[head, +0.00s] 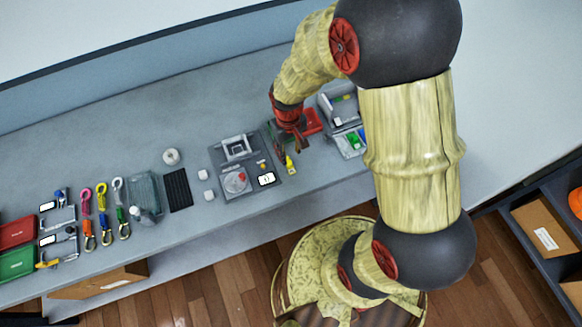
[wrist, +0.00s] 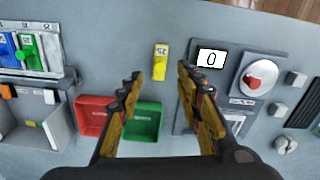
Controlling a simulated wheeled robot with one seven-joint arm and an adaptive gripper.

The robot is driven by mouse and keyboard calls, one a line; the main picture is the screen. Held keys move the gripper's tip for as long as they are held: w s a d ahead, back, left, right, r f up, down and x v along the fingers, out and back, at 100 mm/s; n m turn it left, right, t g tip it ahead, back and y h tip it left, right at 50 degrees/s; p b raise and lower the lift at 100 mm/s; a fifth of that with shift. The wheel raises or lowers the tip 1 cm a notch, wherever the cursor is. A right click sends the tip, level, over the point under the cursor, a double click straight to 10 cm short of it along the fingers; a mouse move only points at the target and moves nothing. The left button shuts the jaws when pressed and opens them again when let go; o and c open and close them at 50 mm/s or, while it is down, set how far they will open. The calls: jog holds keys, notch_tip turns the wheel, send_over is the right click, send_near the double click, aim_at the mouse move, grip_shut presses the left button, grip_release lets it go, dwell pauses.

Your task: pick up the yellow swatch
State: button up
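The yellow swatch (wrist: 160,64), a small strip with a pale label at its top, lies on the grey bench in the wrist view. It also shows in the head view (head: 291,166), close by my gripper (head: 289,148). In the wrist view my gripper (wrist: 158,79) is open, with its two fingers spread to the left and right and nothing between them. The swatch shows just beyond the fingertips, roughly centred in the gap, and apart from both. I cannot tell exactly how high the fingertips are above the bench.
A red tray (wrist: 93,113) and a green tray (wrist: 146,124) lie by the fingers. A panel with a display reading 0 (wrist: 210,58) and a red knob (wrist: 252,82) stands right. A rack with blue and green swatches (wrist: 30,50) is left. Bench around the swatch is clear.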

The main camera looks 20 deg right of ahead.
aim_at(289, 162)
jog(key=shift+w+a+f, duration=0.1)
jog(key=shift+f, duration=0.55)
jog(key=shift+w+a+f, duration=0.1)
jog(key=shift+f, duration=0.5)
jog(key=shift+s+d+f+b, duration=0.1)
jog(key=shift+d+f+b, duration=0.05)
jog(key=shift+f+b, duration=0.15)
jog(key=f, duration=0.2)
jog(key=f+b, duration=0.1)
jog(key=f, duration=0.2)
jog(key=shift+w, duration=0.2)
jog(key=shift+r, duration=0.1)
jog(key=c, duration=0.3)
grip_shut()
